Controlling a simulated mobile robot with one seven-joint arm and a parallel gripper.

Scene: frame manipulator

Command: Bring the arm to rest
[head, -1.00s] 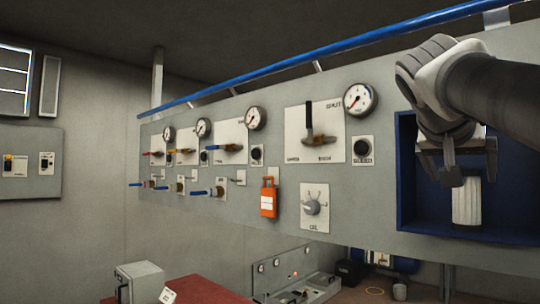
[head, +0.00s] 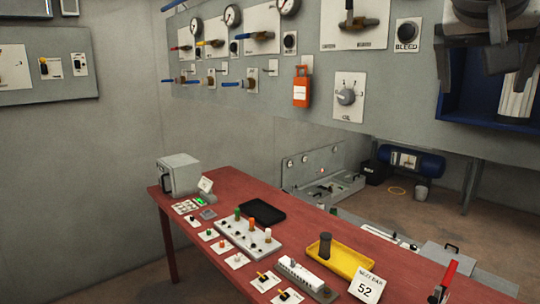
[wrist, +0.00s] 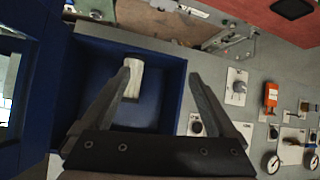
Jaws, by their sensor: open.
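My gripper (wrist: 158,78) is open and empty in the wrist view, with its two fingers spread wide. It is in front of a blue recessed box (wrist: 176,75) in the grey wall panel. A white ribbed cylinder (wrist: 133,80) stands inside the box and appears between the fingers, nearer the left one; I cannot tell how far it is from them. In the head view the gripper shows only in part at the top right corner, before the blue box (head: 456,95), with the white cylinder (head: 517,98) to its right.
The grey panel (head: 290,85) carries valves, gauges and an orange tag (head: 301,88). Below stands a red table (head: 300,240) with a yellow tray (head: 345,262), a black tray (head: 262,212), a grey box (head: 179,175) and several switches. A blue tank (head: 420,163) lies behind.

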